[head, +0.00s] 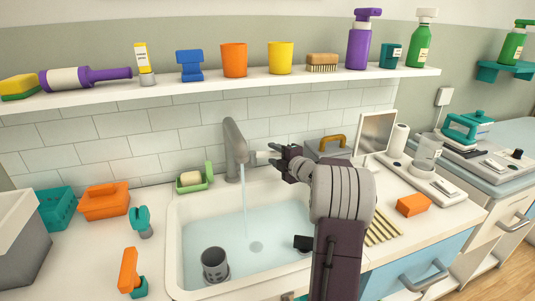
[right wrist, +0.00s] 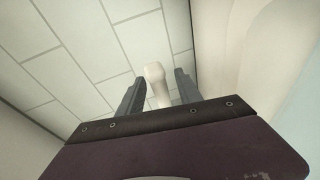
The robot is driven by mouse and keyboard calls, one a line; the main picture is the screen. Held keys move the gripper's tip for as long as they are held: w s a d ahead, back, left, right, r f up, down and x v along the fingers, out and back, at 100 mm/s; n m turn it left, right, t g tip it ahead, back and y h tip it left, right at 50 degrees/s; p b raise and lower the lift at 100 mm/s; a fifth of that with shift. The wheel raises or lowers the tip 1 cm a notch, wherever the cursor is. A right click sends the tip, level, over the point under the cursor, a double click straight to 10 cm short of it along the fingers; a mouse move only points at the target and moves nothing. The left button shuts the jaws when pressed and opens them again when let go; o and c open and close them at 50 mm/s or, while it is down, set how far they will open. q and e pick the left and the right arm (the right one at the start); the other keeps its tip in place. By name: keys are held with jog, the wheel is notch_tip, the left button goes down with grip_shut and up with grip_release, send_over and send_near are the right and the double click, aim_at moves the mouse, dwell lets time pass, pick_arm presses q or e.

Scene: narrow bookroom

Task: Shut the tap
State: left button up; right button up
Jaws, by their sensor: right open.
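The grey tap (head: 235,142) stands at the back of the sink, and a thin stream of water (head: 244,200) runs from its spout into the basin. A pale lever (head: 257,157) sticks out from the tap's right side. My right gripper (head: 271,154) is open at the lever, coming from the right. In the right wrist view the pale lever (right wrist: 156,82) shows between the two grey fingers of the gripper (right wrist: 157,92), with gaps on both sides. I cannot tell whether the fingers touch it. My left gripper is not in view.
The white sink (head: 180,245) holds water and a grey perforated cup (head: 215,264). A green soap dish (head: 195,180) sits left of the tap. A loaded shelf (head: 215,85) runs above. An orange sponge (head: 413,204) lies on the right counter.

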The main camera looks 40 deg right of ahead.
jog(key=shift+w+d+f, duration=0.1)
jog(key=shift+w+f, duration=0.05)
jog(key=shift+w, duration=0.7)
jog(key=shift+w+d+f, duration=0.1)
jog(key=shift+w, duration=0.7)
grip_shut()
